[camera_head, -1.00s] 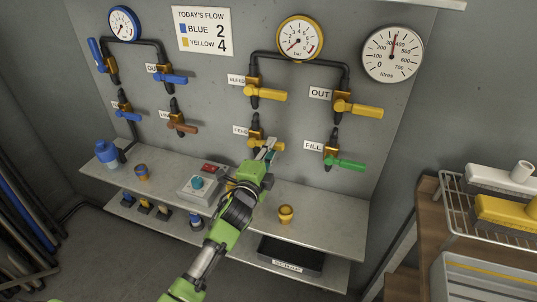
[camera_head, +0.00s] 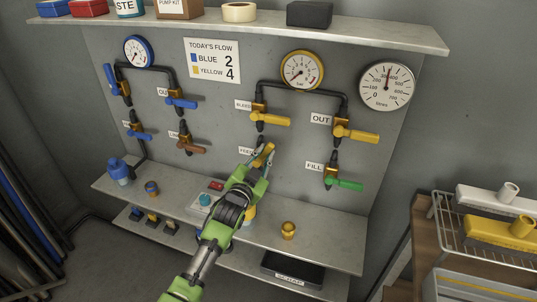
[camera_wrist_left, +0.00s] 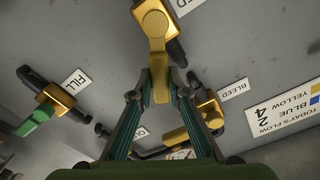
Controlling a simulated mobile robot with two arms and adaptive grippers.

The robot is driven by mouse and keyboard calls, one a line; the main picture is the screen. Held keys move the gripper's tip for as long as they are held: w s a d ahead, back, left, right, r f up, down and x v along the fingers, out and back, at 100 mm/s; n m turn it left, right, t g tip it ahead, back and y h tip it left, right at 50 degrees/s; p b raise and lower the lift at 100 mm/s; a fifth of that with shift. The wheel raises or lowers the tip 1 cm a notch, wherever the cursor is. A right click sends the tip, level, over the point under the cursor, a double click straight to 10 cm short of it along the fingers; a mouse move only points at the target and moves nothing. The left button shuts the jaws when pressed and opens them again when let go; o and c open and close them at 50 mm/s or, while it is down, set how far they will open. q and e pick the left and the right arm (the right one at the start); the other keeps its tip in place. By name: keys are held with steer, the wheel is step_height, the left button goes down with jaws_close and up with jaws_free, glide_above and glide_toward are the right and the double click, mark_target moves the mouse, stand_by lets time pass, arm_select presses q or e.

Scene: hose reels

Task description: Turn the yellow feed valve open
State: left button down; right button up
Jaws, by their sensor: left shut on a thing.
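The yellow feed valve (camera_head: 266,149) is on the grey panel beside the FEED label, below the bleed valve. My left gripper (camera_head: 263,158) reaches it from below and hides part of it. In the left wrist view, the brass feed valve body (camera_wrist_left: 153,22) is at top centre. Its yellow handle (camera_wrist_left: 159,62) runs down the picture between the two fingertips of my left gripper (camera_wrist_left: 160,78), which are shut on it. My right gripper is not in view.
The yellow bleed valve (camera_head: 270,119) is just above, and the yellow out valve (camera_head: 355,133) and green fill valve (camera_head: 346,184) are to the right. A brass fitting (camera_head: 288,230) stands on the shelf (camera_head: 330,238) below. An upper shelf (camera_head: 395,38) holds boxes.

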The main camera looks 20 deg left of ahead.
arm_select(q)
steer(key=shift+w+a+r+n+p, duration=0.2)
steer(key=shift+a+n, duration=0.35)
steer(key=shift+n, duration=0.45)
steer(key=shift+s+a+r+n+p, duration=0.15)
steer(key=shift+a+n+p, duration=0.15)
steer(key=shift+a+n, duration=0.5)
steer(key=shift+w+a+r+n+p, duration=0.15)
steer(key=shift+a+n+p, duration=0.15)
steer(key=shift+n, duration=0.9)
steer(key=shift+s+a, duration=0.1)
steer(key=c, duration=1.9)
jaws_free()
steer(key=shift+f, duration=0.1)
steer(key=s, duration=1.2)
steer(key=shift+a, duration=0.25)
